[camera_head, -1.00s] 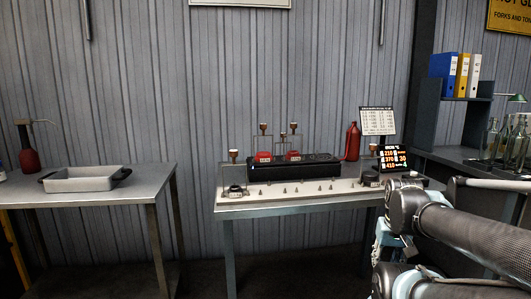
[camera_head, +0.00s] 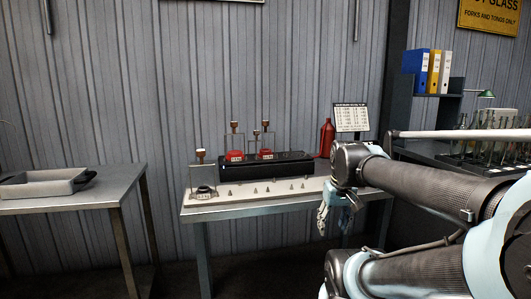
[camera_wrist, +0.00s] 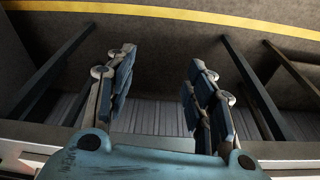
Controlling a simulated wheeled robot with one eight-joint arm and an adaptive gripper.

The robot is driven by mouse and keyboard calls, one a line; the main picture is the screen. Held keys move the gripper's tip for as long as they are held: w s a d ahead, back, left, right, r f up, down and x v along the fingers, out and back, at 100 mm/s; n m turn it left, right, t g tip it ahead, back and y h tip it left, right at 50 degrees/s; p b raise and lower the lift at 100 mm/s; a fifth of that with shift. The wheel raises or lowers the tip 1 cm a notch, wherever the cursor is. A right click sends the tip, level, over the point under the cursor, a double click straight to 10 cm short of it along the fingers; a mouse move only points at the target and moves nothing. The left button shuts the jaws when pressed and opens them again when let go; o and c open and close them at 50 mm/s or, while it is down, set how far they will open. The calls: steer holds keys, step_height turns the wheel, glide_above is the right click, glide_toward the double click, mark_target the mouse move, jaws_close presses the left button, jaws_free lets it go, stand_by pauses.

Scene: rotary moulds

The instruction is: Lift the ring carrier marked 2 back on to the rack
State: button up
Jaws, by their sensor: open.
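My gripper (camera_head: 336,213) hangs at the bench's right end, apart from these carriers. In the wrist view its fingers (camera_wrist: 160,68) are open and empty above the floor.
Several small pegs (camera_head: 267,189) stand along the base in front of the rack. A red bottle (camera_head: 327,138) and a printed chart (camera_head: 350,117) stand behind, near my arm. A grey tray (camera_head: 40,184) lies on the left table. My arm hides the bench's right end.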

steer(key=w+a+r+n+y, duration=0.1)
steer(key=w+a+r+n, duration=0.25)
steer(key=w+r, duration=0.75)
steer(key=w+a+r+n+y, duration=0.15)
steer(key=w+a+r, duration=0.25)
steer(key=w+r, duration=0.75)
steer(key=n, duration=0.6)
glide_toward(265, 122)
steer(key=shift+y, duration=0.45)
steer(key=x, duration=0.3)
steer(key=w+x, duration=0.1)
steer(key=x, duration=0.3)
steer(key=d+x, duration=0.1)
steer(key=x, duration=0.2)
steer(key=shift+w+a+f, duration=0.1)
steer(key=shift+w+f, duration=0.1)
steer(key=shift+w, duration=0.15)
jaws_close()
